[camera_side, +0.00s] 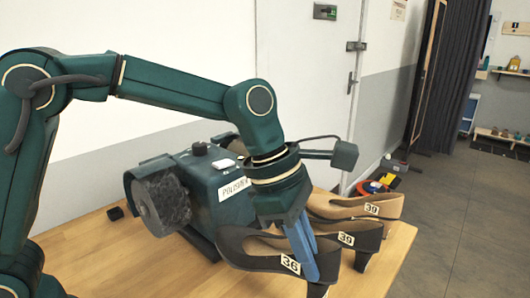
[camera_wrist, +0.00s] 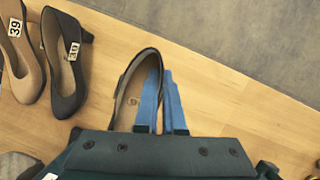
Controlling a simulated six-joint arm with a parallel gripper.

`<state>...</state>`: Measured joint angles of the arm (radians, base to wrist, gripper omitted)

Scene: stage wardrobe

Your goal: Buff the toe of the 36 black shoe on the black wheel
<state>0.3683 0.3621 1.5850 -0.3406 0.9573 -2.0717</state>
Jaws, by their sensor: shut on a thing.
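The black shoe tagged 36 (camera_side: 262,252) is at the table's front, with its heel toward the right. My gripper (camera_side: 312,268) is shut on its side wall near the heel, blue fingers pointing down. In the wrist view, one finger is inside the shoe (camera_wrist: 122,92) and the other outside; the fingers (camera_wrist: 162,100) straddle the wall. Its toe is hidden there by my gripper. I cannot tell whether the shoe touches the table. The black, fuzzy wheel (camera_side: 163,202) is on the left of the polisher (camera_side: 205,185), left of the shoe and apart from it.
A black shoe tagged 39 (camera_side: 368,238) and a beige shoe tagged 39 (camera_side: 385,206) stand close behind and right of the held shoe. A small black block (camera_side: 115,213) lies left of the wheel. The wooden table (camera_side: 120,265) is bare at the front left.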

